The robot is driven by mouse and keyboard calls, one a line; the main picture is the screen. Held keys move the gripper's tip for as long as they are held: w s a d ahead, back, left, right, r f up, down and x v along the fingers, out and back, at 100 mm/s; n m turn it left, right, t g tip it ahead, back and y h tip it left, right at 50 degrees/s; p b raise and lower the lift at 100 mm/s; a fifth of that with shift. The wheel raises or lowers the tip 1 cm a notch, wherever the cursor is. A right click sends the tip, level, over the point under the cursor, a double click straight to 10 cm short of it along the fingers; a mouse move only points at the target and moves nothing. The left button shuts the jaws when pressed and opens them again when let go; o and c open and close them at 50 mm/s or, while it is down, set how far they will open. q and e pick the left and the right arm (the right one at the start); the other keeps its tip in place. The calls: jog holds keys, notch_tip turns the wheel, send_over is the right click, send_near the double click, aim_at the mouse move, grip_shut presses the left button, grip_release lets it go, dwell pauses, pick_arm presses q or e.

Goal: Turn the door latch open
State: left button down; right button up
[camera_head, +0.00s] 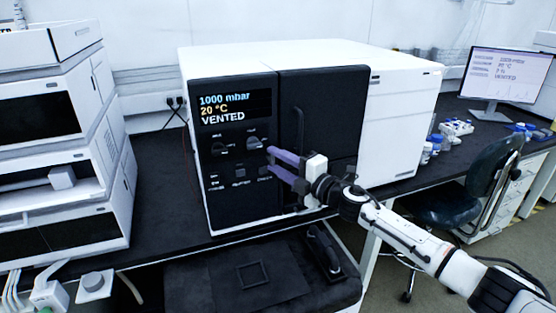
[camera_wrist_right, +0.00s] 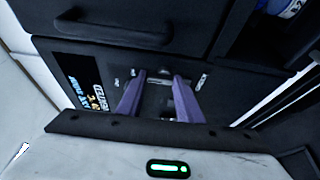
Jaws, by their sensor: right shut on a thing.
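The instrument (camera_head: 238,185) is a white cabinet with a black front panel and a dark door (camera_head: 330,95) with a vertical bar handle (camera_head: 298,130). Its screen (camera_head: 228,107) reads 1000 mbar, 20 °C, VENTED. My right gripper (camera_head: 268,160) has purple fingers against the panel, just left of the door and below the right-hand knob (camera_head: 254,143). In the right wrist view, the gripper (camera_wrist_right: 160,78) is closed on a small part, taken as the door latch (camera_wrist_right: 164,72). The fingers hide most of it, so its angle cannot be told. My left gripper is not in view.
Another white stacked instrument (camera_head: 112,150) stands at the left. A black tray (camera_head: 225,280) lies in front, below the cabinet. A monitor (camera_head: 510,78), small bottles and a chair (camera_head: 480,180) are at the right. The bar handle shows above my fingers in the wrist view (camera_wrist_right: 110,30).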

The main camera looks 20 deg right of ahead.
dwell(0.3)
jog(key=o, duration=1.1)
jog(key=b+v, duration=0.1)
jog(key=v, duration=0.9)
jog(key=shift+s+d, duration=0.1)
jog(key=shift+s, duration=0.05)
jog(key=shift+f, duration=0.1)
